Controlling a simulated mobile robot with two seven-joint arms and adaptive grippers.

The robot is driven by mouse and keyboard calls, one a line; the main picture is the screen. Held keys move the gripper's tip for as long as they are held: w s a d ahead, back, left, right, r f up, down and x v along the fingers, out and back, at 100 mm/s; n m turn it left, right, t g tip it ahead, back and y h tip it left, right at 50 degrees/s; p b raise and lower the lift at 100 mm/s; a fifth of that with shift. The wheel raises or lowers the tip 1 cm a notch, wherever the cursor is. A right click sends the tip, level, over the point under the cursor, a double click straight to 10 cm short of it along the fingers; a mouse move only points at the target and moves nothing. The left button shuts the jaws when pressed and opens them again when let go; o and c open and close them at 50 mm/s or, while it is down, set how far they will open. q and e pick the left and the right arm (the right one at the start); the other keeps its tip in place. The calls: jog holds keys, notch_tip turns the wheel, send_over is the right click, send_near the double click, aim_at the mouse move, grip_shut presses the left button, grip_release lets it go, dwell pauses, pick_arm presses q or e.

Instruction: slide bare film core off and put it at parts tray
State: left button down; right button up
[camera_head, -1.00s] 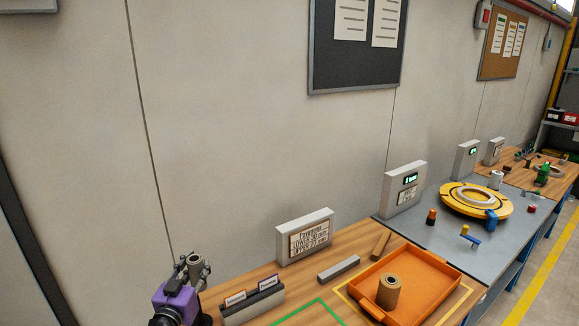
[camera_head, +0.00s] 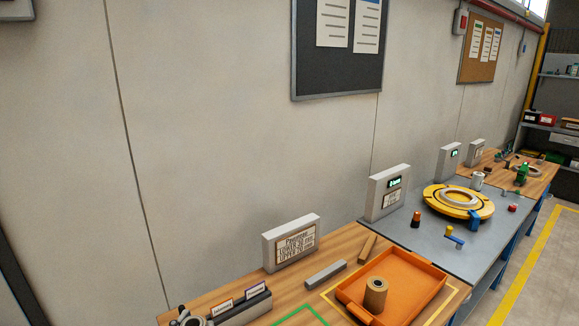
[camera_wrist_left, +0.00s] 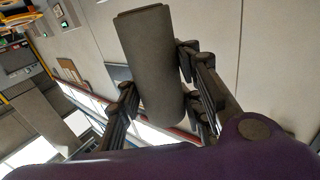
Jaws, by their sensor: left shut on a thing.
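My left gripper (camera_wrist_left: 155,95) is shut on a grey-brown cylinder, seemingly the bare film core (camera_wrist_left: 152,65), in the left wrist view. Fingers close on both sides of it, and its far end sticks out beyond them. The orange tray (camera_head: 418,308), which looks like the parts tray, lies on the wooden bench. A brown hollow roll (camera_head: 376,294) stands upright in its front left part. My right gripper is not in view.
A label holder (camera_head: 240,306) stands at the bench front left, and a grey bar (camera_head: 326,273) lies left of the tray. A grey sign box (camera_head: 291,243) stands near the wall. Farther right, a yellow turntable (camera_head: 458,202) sits on a grey table.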

pick_arm(q)
jog(key=shift+f, duration=0.1)
dwell(0.3)
jog(key=w+d+r+m+g+h, duration=0.4)
jog(key=d+r+m+h, duration=0.4)
jog(key=d+r+h, duration=0.35)
jog(key=w+d+f+m+g+h, duration=0.3)
jog(key=w+f+m+g+h, duration=0.1)
jog(key=f+g, duration=0.1)
jog(key=shift+w+d+f+m+g, duration=0.3)
jog(key=shift+w+f+g, duration=0.1)
jog(key=shift+f, duration=0.1)
jog(key=shift+a+h, duration=0.1)
jog(key=shift+h, duration=0.25)
